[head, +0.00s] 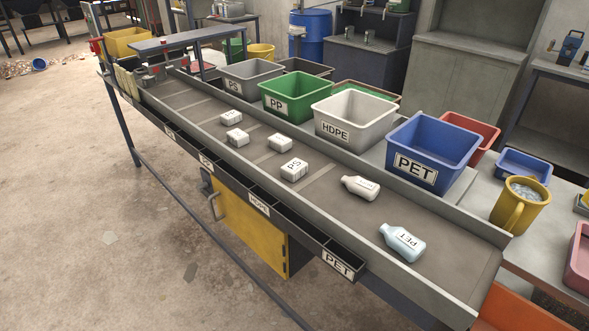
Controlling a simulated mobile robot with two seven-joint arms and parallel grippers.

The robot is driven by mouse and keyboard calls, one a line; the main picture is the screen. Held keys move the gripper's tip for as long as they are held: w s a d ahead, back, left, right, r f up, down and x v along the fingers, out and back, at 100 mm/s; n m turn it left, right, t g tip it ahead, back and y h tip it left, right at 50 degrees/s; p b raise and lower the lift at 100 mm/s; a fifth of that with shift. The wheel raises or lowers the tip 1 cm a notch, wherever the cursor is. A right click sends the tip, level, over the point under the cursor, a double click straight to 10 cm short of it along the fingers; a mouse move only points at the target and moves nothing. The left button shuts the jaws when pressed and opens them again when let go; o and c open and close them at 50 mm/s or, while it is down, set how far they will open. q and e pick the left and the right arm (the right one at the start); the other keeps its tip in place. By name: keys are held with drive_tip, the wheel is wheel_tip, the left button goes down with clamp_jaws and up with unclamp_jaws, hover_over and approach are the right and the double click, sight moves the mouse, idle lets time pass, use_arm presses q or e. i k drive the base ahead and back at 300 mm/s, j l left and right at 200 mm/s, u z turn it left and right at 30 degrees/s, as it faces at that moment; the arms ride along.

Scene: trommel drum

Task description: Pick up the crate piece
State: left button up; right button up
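No piece that I can clearly make out as a crate piece shows in the head view. Several small white blocks lie on the grey belt (325,197). The nearest block (294,170) is marked PS; three smaller white blocks lie farther up the belt: one to its upper left (280,143), one farther left (238,137), and the farthest (231,117). Their labels are too small to read. A white bottle (361,187) and a pale blue bottle (402,242) marked PET lie nearer. Neither of my grippers is in view.
Bins stand behind the belt: blue PET (430,150), white HDPE (355,118), green PP (286,97) and grey PS (250,77). Labelled slots (337,263) run along the front edge. The floor in front is mostly clear.

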sight(293, 171)
drive_tip(key=i+j, duration=0.15)
drive_tip(key=j, duration=0.15)
drive_tip(key=i+j, duration=0.15)
drive_tip(key=j, duration=0.15)
drive_tip(key=i+j, duration=0.15)
drive_tip(key=j, duration=0.15)
drive_tip(key=i+j+z, duration=0.15)
drive_tip(key=j, duration=0.15)
drive_tip(key=i+j+z, duration=0.15)
drive_tip(key=j, duration=0.15)
drive_tip(key=j+z, duration=0.1)
drive_tip(key=j, duration=0.25)
drive_tip(key=i, duration=0.05)
